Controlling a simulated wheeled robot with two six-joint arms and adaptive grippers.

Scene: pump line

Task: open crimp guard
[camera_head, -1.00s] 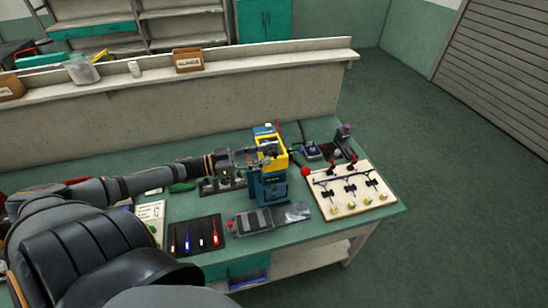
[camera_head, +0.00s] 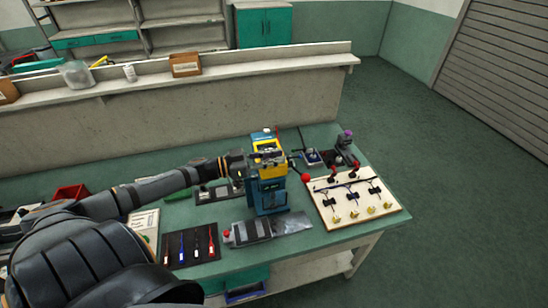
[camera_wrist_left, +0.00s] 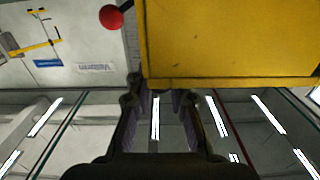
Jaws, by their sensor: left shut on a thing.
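The crimp press (camera_head: 268,194) stands on the green bench, a blue body with a yellow guard (camera_head: 269,157) at its top. In the left wrist view the yellow guard (camera_wrist_left: 230,40) fills the upper right, its lower edge just beyond the fingertips. My left gripper (camera_head: 247,163) is at the left side of the guard in the head view. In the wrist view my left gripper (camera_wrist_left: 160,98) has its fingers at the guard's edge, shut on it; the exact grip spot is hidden. My right gripper is not in view.
A red ball knob (camera_head: 306,178) sticks out right of the press. A pale board (camera_head: 341,208) with several fittings lies at the right. A dark tool tray (camera_head: 191,246) and a grey clear-ended item (camera_head: 266,229) lie in front. A low wall stands behind the bench.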

